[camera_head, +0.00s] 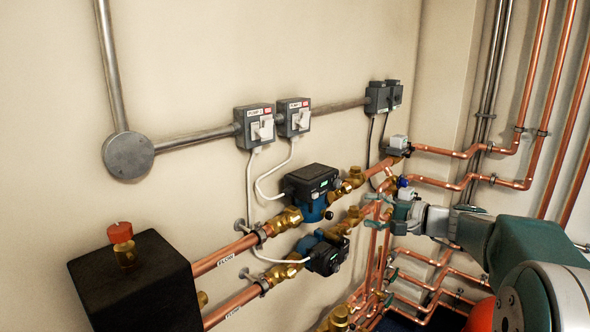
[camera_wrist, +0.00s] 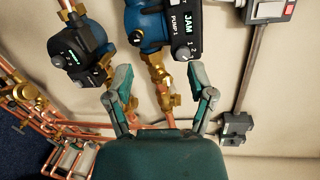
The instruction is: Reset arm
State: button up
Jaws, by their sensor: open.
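My gripper (camera_wrist: 161,88) shows in the wrist view with its two green-tipped fingers spread wide and nothing between them. Beyond the fingers, brass fittings (camera_wrist: 157,75) lead up to a blue pump with a black control box marked JAM (camera_wrist: 188,25). A second pump (camera_wrist: 80,55) is at the left of that view. The fingers are small and partly hidden there. I cannot tell whether they touch any fitting.
The upper pump (camera_head: 312,190) and lower pump (camera_head: 325,252) stand out from the wall. Switch boxes (camera_head: 255,127) and a metal conduit (camera_head: 195,138) are above. A black box with a red cap (camera_head: 130,280) is at lower left. Copper pipes (camera_head: 470,152) crowd the right corner.

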jog(key=s+a+f+n+g+h, duration=0.2)
jog(key=s+a+g, duration=0.15)
jog(key=s, duration=0.45)
jog(key=s+a+f+n+g+h, duration=0.25)
jog(key=s+a, duration=0.25)
jog(key=s, duration=0.3)
jog(key=s+d+f+n+h, duration=0.2)
jog(key=s+h, duration=0.2)
jog(key=s, duration=0.4)
jog(key=s+d+f+n+t+h, duration=0.1)
jog(key=s+f+n+h, duration=0.2)
jog(key=s, duration=0.6)
jog(key=shift+s+d+f+h, duration=0.15)
jog(key=shift+d+f+h, duration=0.2)
jog(key=shift+d, duration=0.05)
jog(key=shift+a+n, duration=0.15)
jog(key=shift+n, duration=0.2)
